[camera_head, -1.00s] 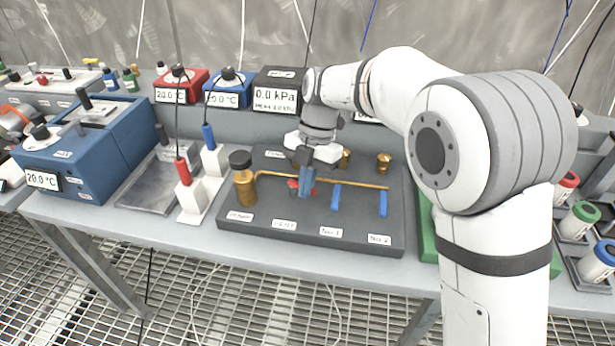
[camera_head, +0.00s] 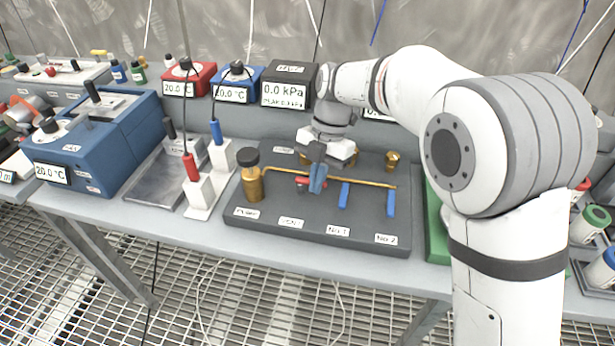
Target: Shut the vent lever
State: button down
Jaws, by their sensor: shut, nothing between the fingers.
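The vent lever is a red handle (camera_head: 303,181) on the brass pipe (camera_head: 272,173) of the dark manifold board (camera_head: 262,228), above the label that seems to read VENT. It appears to lie roughly along the pipe, but my gripper hides part of it. My gripper (camera_head: 317,190) is shut and empty, its blue-grey fingers pointing down just right of the red handle. I cannot tell whether they touch it. Two blue levers, one near the middle (camera_head: 344,195) and one at the right (camera_head: 391,203), point toward the board's front edge, across the pipe.
A brass cylinder with a black cap (camera_head: 250,185) stands at the board's left end. A brass fitting (camera_head: 392,160) stands at the back right. The black pressure display (camera_head: 286,90) reads 0.0 kPa. White holders with a red (camera_head: 191,168) and a blue probe stand to the left.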

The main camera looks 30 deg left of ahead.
aim_at(313, 213)
jog(key=shift+s, duration=0.15)
jog(key=shift+s+d+f, duration=0.1)
jog(key=shift+s+d, duration=0.05)
jog(key=shift+s, duration=0.15)
jog(key=s+b, duration=0.1)
jog(key=s+d, duration=0.1)
jog(key=shift+s+b, duration=0.4)
notch_tip(313, 213, up, 2)
jog(key=shift+a+p, duration=0.1)
jog(key=shift+p, duration=0.25)
jog(key=p+v, duration=0.1)
jog(key=v, duration=0.7)
jog(key=shift+a, duration=0.45)
jog(key=shift+w, duration=0.2)
